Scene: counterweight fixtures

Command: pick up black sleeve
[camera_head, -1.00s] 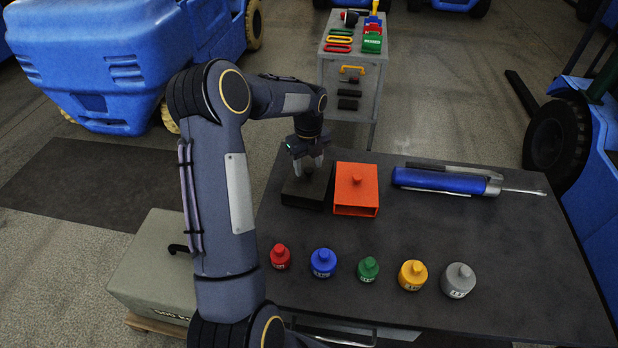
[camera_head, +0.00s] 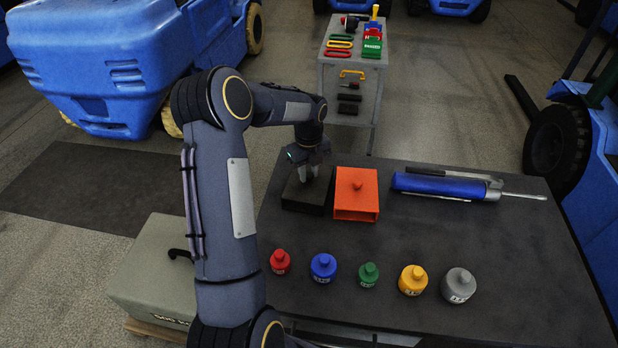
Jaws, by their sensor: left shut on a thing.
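The black sleeve (camera_head: 303,197) is a dark, box-shaped piece on the dark table, just left of the orange sleeve (camera_head: 357,192). My left gripper (camera_head: 308,178) points down at the top of the black sleeve, with its fingers shut on it. The gripped part is mostly hidden behind the fingers. The sleeve appears to rest on the table. My right gripper is not in view.
A row of weights stands along the front: red (camera_head: 280,263), blue (camera_head: 323,268), green (camera_head: 368,275), yellow (camera_head: 412,280) and grey (camera_head: 459,286). A blue tool (camera_head: 440,184) lies at the back right. The table (camera_head: 520,245) is clear at right.

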